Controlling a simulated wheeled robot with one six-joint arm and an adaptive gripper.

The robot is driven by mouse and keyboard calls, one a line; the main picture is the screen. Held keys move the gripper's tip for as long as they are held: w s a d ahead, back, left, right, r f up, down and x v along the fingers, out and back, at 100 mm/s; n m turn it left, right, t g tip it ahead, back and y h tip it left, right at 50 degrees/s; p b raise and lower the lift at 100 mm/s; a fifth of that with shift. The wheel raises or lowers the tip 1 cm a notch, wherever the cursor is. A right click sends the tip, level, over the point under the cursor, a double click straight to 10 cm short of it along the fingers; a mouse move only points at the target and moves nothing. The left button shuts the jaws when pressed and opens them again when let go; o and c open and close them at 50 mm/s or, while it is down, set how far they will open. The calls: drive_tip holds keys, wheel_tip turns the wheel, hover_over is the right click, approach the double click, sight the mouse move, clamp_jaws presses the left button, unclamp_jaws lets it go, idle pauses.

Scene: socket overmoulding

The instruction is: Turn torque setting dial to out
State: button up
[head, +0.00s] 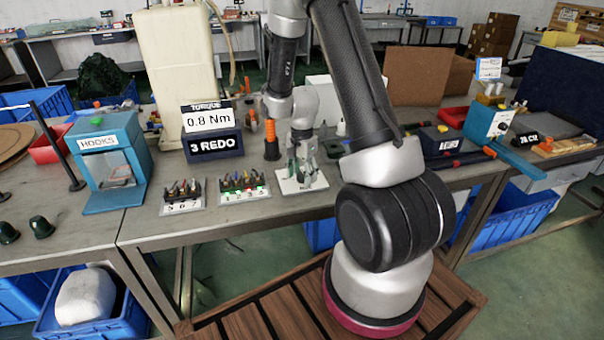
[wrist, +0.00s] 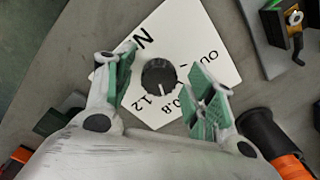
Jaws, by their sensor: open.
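The torque setting dial (wrist: 159,75) is a round black knob on a white plate (wrist: 213,45) in the wrist view. Labels around it include "0.8", "1.2", "OU…" partly cut by the layout, and an "N". A pale mark on the knob seems to point down, near 1.2 and 0.8. My gripper (wrist: 165,83) is open, its green-padded fingers on either side of the dial with gaps; contact is not seen. In the head view, my gripper (head: 303,168) is low over the white plate (head: 291,186) and hides the dial. A display (head: 209,117) reads "TORQUE 0.8 Nm".
An orange-and-black tool (head: 271,140) stands left of my gripper and shows at lower right in the wrist view (wrist: 270,145). A "3 REDO" sign (head: 214,147), two small racks (head: 244,187) and a teal "HOOKS" box (head: 113,160) are further left.

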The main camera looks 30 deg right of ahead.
drive_tip(key=c, duration=1)
drive_tip(key=shift+c, duration=0.2)
drive_tip(key=n, duration=0.4)
drive_tip(key=shift+n, duration=0.4)
drive_tip(key=n, duration=0.4)
drive_tip(key=shift+d+n, duration=0.1)
drive_tip(key=shift+n, duration=0.2)
drive_tip(key=n, duration=0.4)
drive_tip(key=shift+n, duration=2.2)
